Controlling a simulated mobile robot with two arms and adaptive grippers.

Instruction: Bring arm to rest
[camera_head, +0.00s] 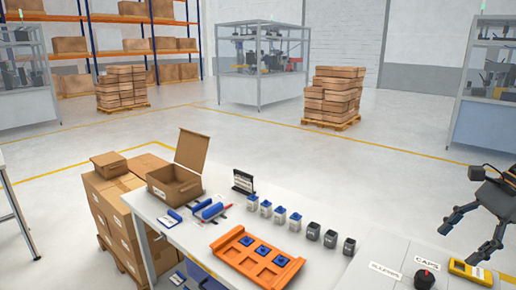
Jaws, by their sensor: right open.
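My right gripper (466,235) is at the right edge of the head view, dark with blue on its fingers. Its fingers are spread and nothing is between them. Most of the right arm is outside the picture. My left gripper is not in view.
An orange tray (226,261) with blue pieces lies on the table. Behind it stand several small white containers (266,208) and dark cups (313,231). An open cardboard box (178,184) and blue rolls (209,210) are at left.

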